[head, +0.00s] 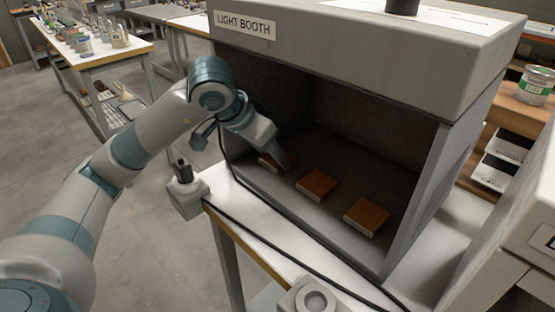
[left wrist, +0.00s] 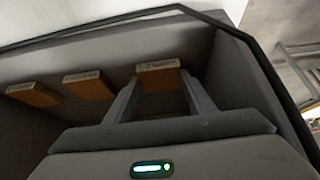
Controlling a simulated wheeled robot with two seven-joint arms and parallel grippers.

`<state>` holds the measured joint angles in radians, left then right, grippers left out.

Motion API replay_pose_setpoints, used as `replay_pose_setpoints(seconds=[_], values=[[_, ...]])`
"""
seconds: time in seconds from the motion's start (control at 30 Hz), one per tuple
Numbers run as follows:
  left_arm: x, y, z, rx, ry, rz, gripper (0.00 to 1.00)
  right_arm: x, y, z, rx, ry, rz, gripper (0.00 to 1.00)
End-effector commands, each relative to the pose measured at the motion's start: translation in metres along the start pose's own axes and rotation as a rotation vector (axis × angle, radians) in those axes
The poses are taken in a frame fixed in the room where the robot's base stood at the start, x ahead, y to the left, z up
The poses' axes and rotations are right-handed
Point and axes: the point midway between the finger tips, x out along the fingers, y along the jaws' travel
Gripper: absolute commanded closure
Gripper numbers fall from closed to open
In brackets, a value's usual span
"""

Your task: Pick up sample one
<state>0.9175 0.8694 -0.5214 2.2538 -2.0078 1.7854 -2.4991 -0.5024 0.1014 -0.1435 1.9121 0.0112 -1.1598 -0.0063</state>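Three flat orange-brown samples with pale label strips lie in a row on the light booth floor: left (head: 267,161), middle (head: 317,184) and right (head: 366,216). The labels are too small to read surely. My left gripper (head: 284,166) reaches into the booth at the left sample and partly covers it. In the left wrist view, the fingers of this gripper (left wrist: 160,100) are spread, with one sample (left wrist: 158,75) just beyond and between their tips. I cannot tell whether they touch it. The other two samples (left wrist: 88,87) (left wrist: 32,94) lie to its left there. My right gripper is not in view.
The light booth (head: 440,150) encloses the samples with side walls and a low roof; its front is open. A black cable (head: 290,258) runs along the table before it. A paint can (head: 535,85) stands on a shelf at right. A cluttered bench (head: 95,50) is at back left.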

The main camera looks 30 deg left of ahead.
Motion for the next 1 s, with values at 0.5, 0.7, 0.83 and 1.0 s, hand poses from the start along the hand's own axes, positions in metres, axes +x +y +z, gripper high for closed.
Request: replay_pose_setpoints(seconds=[0.5,0.7,0.83,1.0], values=[[-0.002,0.0,-0.001,0.001,0.0,-0.001,0.72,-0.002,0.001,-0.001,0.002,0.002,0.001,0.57],[-0.009,0.003,-0.003,0.0,0.002,-0.002,0.72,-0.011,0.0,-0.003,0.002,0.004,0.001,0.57],[-0.021,0.002,-0.011,0.0,0.002,-0.003,0.72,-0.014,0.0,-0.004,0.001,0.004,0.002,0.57],[-0.039,0.002,-0.023,-0.001,0.003,-0.002,0.72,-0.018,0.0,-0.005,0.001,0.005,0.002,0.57]])
